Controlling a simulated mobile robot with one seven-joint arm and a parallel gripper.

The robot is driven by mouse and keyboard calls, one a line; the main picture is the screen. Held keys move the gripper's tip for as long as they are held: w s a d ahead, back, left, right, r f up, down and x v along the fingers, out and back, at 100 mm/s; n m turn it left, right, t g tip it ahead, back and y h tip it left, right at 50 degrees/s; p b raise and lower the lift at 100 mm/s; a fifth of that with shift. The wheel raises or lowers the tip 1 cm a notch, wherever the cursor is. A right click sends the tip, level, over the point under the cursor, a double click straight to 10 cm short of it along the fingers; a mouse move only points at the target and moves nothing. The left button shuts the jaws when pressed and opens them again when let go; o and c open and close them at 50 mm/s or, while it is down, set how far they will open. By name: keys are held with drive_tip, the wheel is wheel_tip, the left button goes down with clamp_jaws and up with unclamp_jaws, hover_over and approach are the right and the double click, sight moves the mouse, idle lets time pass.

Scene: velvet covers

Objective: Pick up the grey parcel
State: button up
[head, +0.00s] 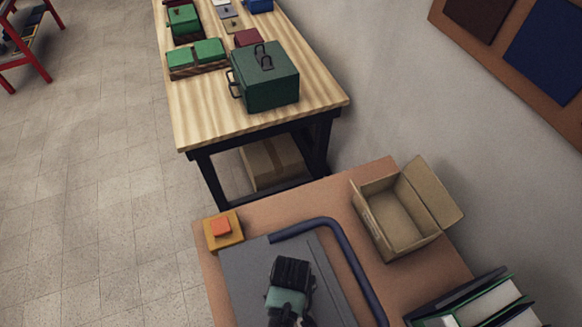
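Two small greyish pieces lie among the things at the far end of the wooden table: a flat grey one (228,12) and a grey-tan one (233,26) in front of it. They are too small for me to tell which is the grey parcel. A black and teal piece (290,273), which looks like my gripper seen from above, is at the bottom of the head view over a dark grey slab. It is far from the grey pieces. Its fingers cannot be made out, and nothing is visibly held.
The wooden table (190,128) also holds a large green box (265,82), green blocks (209,50), a maroon box (248,37) and a blue box (260,5). An open cardboard box (402,214) stands on the nearer brown table (330,196).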

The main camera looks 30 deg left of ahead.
clamp_jaws()
drive_tip(key=shift+r, duration=0.1)
idle(0.3)
